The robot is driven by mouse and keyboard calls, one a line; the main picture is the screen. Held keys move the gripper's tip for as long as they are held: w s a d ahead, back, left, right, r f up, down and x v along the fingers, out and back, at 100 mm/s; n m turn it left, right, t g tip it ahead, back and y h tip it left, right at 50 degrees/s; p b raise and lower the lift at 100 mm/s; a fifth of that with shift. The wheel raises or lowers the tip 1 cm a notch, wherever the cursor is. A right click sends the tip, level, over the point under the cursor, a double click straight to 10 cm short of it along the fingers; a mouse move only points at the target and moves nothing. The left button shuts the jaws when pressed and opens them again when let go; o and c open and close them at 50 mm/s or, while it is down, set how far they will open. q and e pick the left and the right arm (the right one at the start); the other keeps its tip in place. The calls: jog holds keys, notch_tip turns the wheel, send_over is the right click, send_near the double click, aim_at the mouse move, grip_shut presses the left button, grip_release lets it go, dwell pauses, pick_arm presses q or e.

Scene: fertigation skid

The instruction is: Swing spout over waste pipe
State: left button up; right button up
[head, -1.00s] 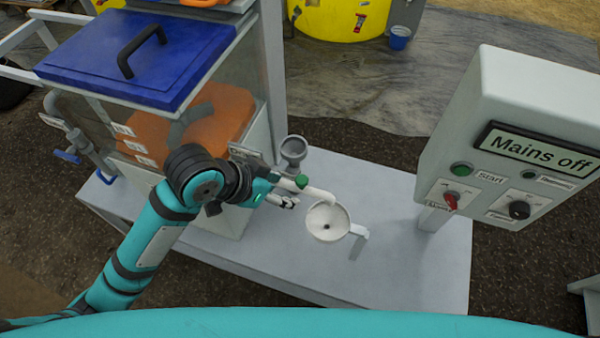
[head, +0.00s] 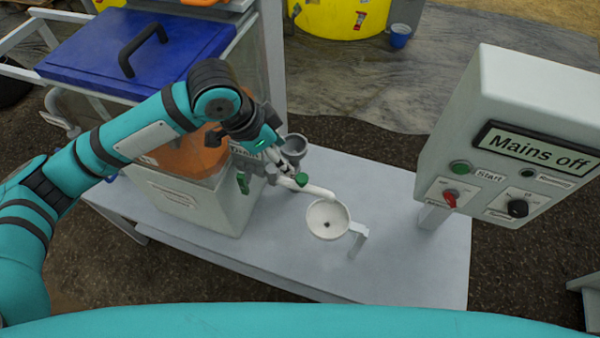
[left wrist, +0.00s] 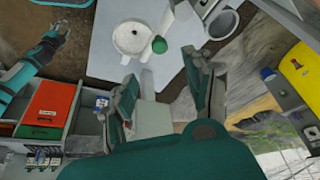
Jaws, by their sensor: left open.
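The white spout (head: 318,192) with a green knob (head: 302,179) reaches out with its tip over the edge of a white bowl (head: 327,220). The green knob also shows in the left wrist view (left wrist: 159,45), beside the bowl (left wrist: 133,38). A grey cup-like pipe mouth (head: 294,147), probably the waste pipe, stands behind the spout; it also shows in the left wrist view (left wrist: 222,22). My left gripper (head: 262,180) is open near the rear part of the spout; contact is unclear. Its spread fingers show in the left wrist view (left wrist: 165,95). My right gripper (left wrist: 58,24) shows small there.
A control box (head: 520,140) reading "Mains off" stands at the right. A tank with a blue lid (head: 90,50) is at the left, partly behind my left arm. The white bench (head: 420,250) is clear right of the bowl.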

aim_at(301, 177)
pick_arm(q)
jog(key=p+x, duration=0.1)
jog(key=x, duration=1.1)
jog(key=shift+f, duration=0.2)
grip_shut()
